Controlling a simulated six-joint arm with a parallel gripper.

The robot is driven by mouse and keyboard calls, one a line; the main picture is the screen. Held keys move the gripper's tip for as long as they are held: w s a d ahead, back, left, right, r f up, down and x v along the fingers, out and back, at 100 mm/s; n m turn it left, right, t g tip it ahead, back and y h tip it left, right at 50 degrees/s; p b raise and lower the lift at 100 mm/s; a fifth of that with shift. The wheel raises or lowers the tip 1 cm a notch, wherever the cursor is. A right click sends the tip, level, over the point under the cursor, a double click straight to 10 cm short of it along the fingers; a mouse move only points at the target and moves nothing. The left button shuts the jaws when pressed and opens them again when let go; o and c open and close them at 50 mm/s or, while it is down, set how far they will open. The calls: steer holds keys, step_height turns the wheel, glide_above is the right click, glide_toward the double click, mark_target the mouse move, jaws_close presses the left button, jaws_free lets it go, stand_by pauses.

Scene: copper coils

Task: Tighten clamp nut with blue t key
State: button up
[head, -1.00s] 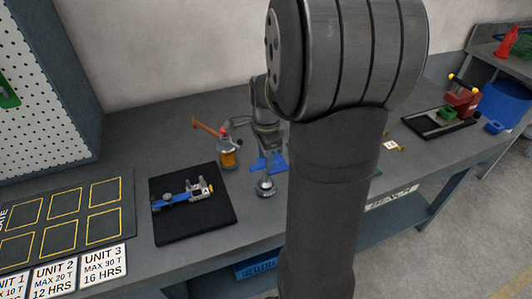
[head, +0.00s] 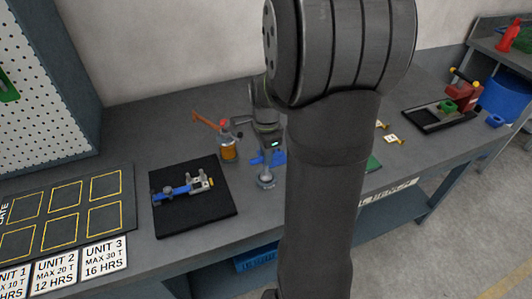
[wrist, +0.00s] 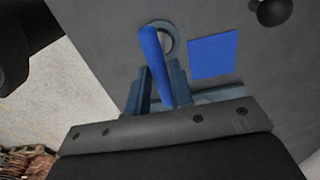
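My gripper (wrist: 160,80) shows two blue-grey fingers in the wrist view, close on either side of a tilted blue bar (wrist: 154,58), which looks like the T key. I cannot tell whether both fingers touch it. A pale ring (wrist: 167,40) lies just beyond the bar. In the head view my gripper (head: 266,150) points down over the bench, above a silver rounded piece (head: 265,181); blue shows behind it. The clamp fixture (head: 197,185), with grey blocks and a blue bar, lies on a black mat (head: 190,222) to the left. Its nut is too small to make out.
A blue square (wrist: 212,57) lies beside the ring. An orange jar (head: 229,154) stands close to the left of my gripper. A panel with yellow outlines (head: 65,215) is far left. A dark tray with a red tool (head: 465,97) is far right. My arm hides part of the bench.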

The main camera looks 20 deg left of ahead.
jaws_close()
steer(key=shift+r, duration=2.55)
